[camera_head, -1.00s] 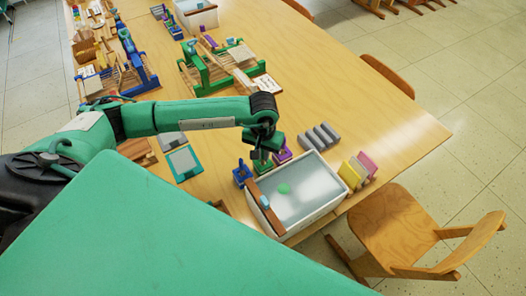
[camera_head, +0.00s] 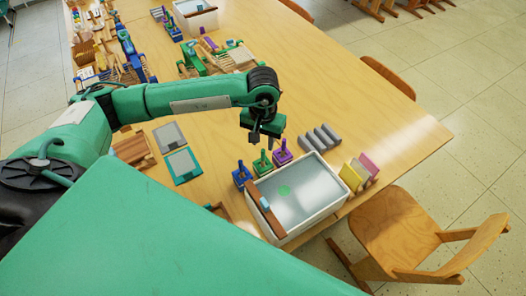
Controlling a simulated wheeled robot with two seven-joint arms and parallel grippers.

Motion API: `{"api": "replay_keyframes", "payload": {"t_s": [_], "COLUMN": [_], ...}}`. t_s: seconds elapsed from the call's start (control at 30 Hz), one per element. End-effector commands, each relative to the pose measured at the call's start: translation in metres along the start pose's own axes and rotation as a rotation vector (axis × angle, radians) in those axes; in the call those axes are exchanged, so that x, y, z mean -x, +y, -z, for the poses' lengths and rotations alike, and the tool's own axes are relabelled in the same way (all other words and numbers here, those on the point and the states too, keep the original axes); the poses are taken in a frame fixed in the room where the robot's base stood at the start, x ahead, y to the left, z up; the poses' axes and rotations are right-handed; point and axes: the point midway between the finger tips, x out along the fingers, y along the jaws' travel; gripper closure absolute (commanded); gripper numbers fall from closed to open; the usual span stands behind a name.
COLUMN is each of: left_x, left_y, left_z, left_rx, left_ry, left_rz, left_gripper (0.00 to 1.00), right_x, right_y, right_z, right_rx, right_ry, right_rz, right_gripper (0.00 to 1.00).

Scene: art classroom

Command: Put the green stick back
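The green stick (camera_head: 263,155) stands upright in a small green base, between a blue stick and base (camera_head: 241,174) and a purple one (camera_head: 282,153), at the left rear of the white tub. My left gripper (camera_head: 262,140) hangs just above the green stick, apart from it. Its two dark fingers look spread, with nothing visible between them. My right gripper is out of view.
The white tub (camera_head: 335,209) has a pale surface with a green spot and a brown bar on its left rim. Grey blocks (camera_head: 318,138) and yellow and pink blocks (camera_head: 358,172) stand beside it. Framed boards (camera_head: 183,165) lie left. A wooden chair (camera_head: 400,235) stands at the right edge.

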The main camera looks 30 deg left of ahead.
Motion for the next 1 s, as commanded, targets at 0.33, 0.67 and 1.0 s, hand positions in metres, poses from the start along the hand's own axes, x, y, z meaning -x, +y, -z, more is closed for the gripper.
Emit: {"api": "replay_keyframes", "payload": {"t_s": [0.33,0.67,1.0], "left_x": [0.046,0.049,0.049], "left_y": [0.000,0.000,0.000], "left_z": [0.000,0.000,0.000], "left_rx": [0.000,0.001,0.000], "left_ry": [0.001,0.000,0.000], "left_rz": [0.000,0.000,0.000], "left_gripper": [0.67,0.67,0.67], "right_x": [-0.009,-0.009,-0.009], "right_y": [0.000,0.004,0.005], "right_z": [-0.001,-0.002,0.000], "right_rx": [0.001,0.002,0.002], "right_ry": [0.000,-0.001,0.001], "right_rz": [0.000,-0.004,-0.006], "right_gripper": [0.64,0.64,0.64]}}
